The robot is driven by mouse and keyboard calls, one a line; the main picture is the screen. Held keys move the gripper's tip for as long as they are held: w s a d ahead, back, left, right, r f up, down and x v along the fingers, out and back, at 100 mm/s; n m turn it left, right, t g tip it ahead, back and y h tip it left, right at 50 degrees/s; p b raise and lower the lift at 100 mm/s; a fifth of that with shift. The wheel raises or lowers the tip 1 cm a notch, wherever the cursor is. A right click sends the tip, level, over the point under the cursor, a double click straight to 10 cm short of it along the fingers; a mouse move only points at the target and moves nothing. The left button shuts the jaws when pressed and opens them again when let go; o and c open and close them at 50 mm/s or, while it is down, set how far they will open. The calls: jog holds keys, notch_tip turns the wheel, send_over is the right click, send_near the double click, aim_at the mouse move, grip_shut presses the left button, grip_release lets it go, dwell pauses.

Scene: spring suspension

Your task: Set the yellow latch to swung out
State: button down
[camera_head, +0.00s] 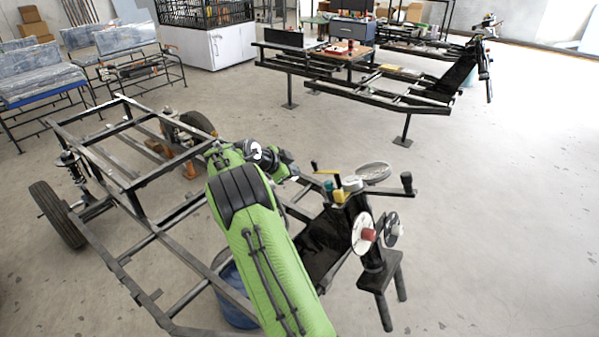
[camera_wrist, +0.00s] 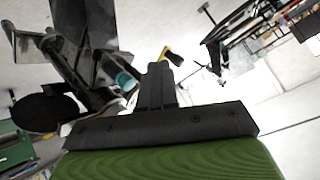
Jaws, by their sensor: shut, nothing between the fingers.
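The yellow latch (camera_head: 337,182) sits on top of the black post assembly (camera_head: 345,222) in the head view. My gripper (camera_wrist: 158,68) is shut and empty. In the head view my gripper (camera_head: 292,174) is left of the latch, with a small gap seen between them. Contact cannot be told from the wrist view.
Close to the latch are a teal cap (camera_head: 328,186), a grey oval disc (camera_head: 373,172), a black crank handle (camera_head: 407,184) and a white dial (camera_head: 362,233) with a red knob. The black tube frame (camera_head: 150,235) lies below my arm. Open floor (camera_head: 490,220) is on the right.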

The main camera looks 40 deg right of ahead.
jog(key=w+a+r+p, duration=0.2)
jog(key=a+r, duration=0.1)
jog(key=a, duration=0.2)
jog(key=shift+w+a+r, duration=0.2)
jog(key=shift+a+r, duration=0.05)
